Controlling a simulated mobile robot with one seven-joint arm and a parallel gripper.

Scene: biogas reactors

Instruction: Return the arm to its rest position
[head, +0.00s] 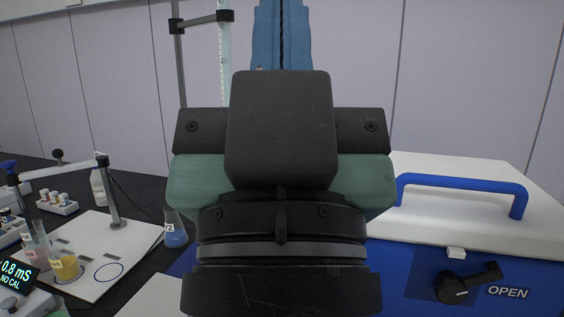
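My gripper (281,20) is in the middle of the head view, seen from behind, with its black and green body low and its blue fingers pointing up.
At right stands a white and blue machine with a blue handle (461,182) and a black knob (453,287) beside "OPEN". At left are a flask of blue liquid (175,235), a yellow beaker (66,268), a meter display (16,274) and a vial rack (58,207). A clamp stand (180,65) rises behind.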

